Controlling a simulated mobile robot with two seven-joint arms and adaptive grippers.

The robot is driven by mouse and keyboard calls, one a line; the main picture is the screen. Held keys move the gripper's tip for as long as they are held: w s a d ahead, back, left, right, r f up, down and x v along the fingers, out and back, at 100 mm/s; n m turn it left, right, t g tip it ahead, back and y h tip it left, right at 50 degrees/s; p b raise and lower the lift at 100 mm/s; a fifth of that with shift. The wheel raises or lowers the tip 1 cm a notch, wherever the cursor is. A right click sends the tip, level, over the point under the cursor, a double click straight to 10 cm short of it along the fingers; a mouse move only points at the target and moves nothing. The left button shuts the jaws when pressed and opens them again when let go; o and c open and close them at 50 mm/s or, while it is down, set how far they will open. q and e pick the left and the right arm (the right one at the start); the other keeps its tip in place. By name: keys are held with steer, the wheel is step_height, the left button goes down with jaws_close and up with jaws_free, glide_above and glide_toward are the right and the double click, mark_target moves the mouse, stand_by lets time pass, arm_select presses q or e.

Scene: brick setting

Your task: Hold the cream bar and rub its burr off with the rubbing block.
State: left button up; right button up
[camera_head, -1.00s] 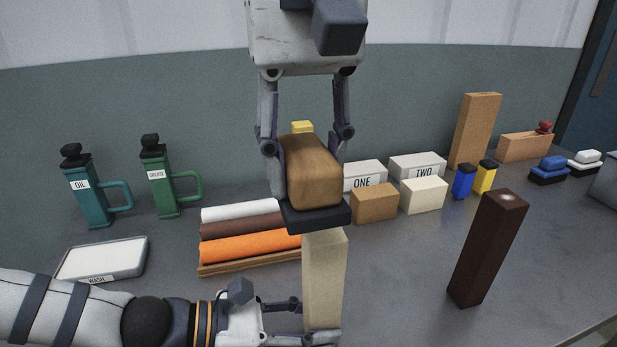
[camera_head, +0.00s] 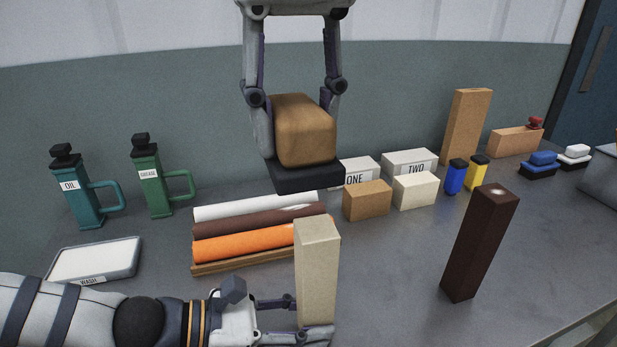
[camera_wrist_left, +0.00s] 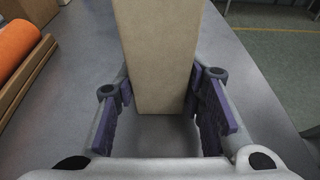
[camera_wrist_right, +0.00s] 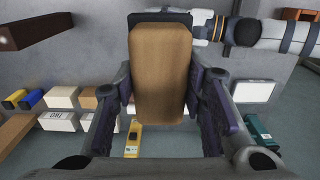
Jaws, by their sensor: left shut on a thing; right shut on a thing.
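The cream bar (camera_head: 317,265) stands upright at the front middle of the table. My left gripper (camera_head: 311,318) is shut on its lower part; the left wrist view shows the bar (camera_wrist_left: 160,50) between both fingers. My right gripper (camera_head: 298,140) is shut on the rubbing block (camera_head: 304,135), a brown wooden block with a black pad underneath. The block is above the bar's top and apart from it. The right wrist view shows the block (camera_wrist_right: 160,70) between the fingers. The bar's visible top looks plain; I see no burr on it.
A dark brown bar (camera_head: 478,245) with a pale spot on top stands at the right. Coloured rolls (camera_head: 250,240) lie on a wooden rack behind the cream bar. A WASH tray (camera_head: 95,262), OIL can (camera_head: 75,190) and GREASE can (camera_head: 150,180) are at left. Blocks and small bottles line the back.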

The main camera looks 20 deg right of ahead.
stand_by(0.3)
arm_select(q)
steer(key=o, duration=0.9)
steer(key=shift+o, duration=0.2)
